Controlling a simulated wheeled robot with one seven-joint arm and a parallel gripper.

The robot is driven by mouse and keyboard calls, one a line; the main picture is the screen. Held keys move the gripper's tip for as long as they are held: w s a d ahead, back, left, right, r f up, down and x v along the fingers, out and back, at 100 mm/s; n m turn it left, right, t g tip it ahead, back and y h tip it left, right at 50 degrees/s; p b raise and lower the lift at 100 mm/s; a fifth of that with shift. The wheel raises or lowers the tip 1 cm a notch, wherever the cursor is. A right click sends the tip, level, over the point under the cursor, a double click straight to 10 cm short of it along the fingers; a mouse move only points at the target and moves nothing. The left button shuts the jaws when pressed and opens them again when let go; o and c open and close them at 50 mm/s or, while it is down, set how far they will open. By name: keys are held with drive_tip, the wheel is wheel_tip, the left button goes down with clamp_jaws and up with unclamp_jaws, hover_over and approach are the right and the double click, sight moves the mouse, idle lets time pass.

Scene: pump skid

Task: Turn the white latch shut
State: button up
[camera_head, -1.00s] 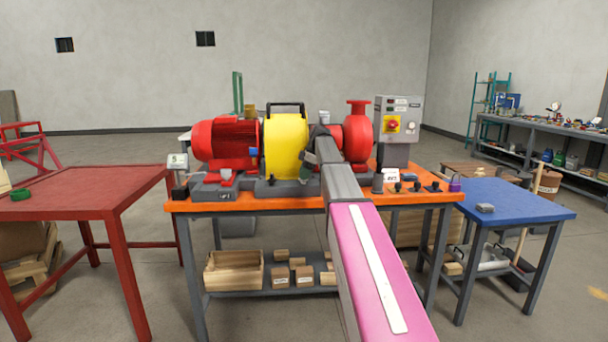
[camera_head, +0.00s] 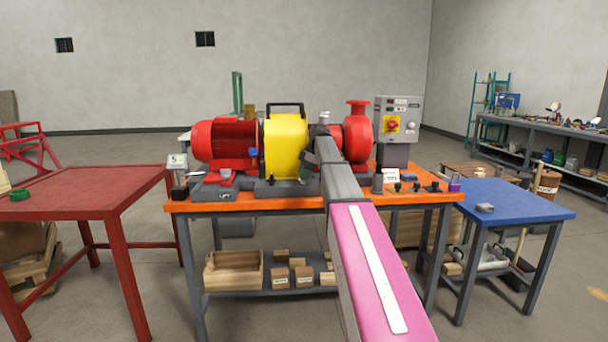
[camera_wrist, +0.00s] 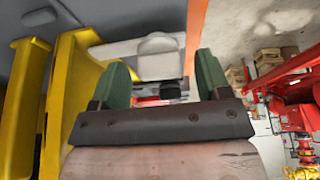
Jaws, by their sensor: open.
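In the wrist view, my gripper (camera_wrist: 161,68) is open, with one green finger on each side of the picture. The white latch (camera_wrist: 156,45), a pale flat bar with a rounded boss, shows between and past the fingertips. The bar reaches left toward the yellow guard (camera_wrist: 88,85). I cannot tell whether a finger touches the latch. In the head view, my arm hides the latch, and my gripper is mostly hidden beside the right side of the yellow guard (camera_head: 286,150).
The guard stands between a red motor (camera_head: 225,142) and a red pump (camera_head: 357,145) on the orange bench (camera_head: 270,204). A grey control box (camera_head: 398,118) stands at right. A red table (camera_head: 85,190) is at left and a blue table (camera_head: 525,200) at right.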

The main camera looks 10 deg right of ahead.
drive_tip(key=v, duration=1)
drive_tip(key=shift+d+r, duration=0.2)
drive_tip(key=shift+r, duration=0.15)
drive_tip(key=shift+s, duration=0.2)
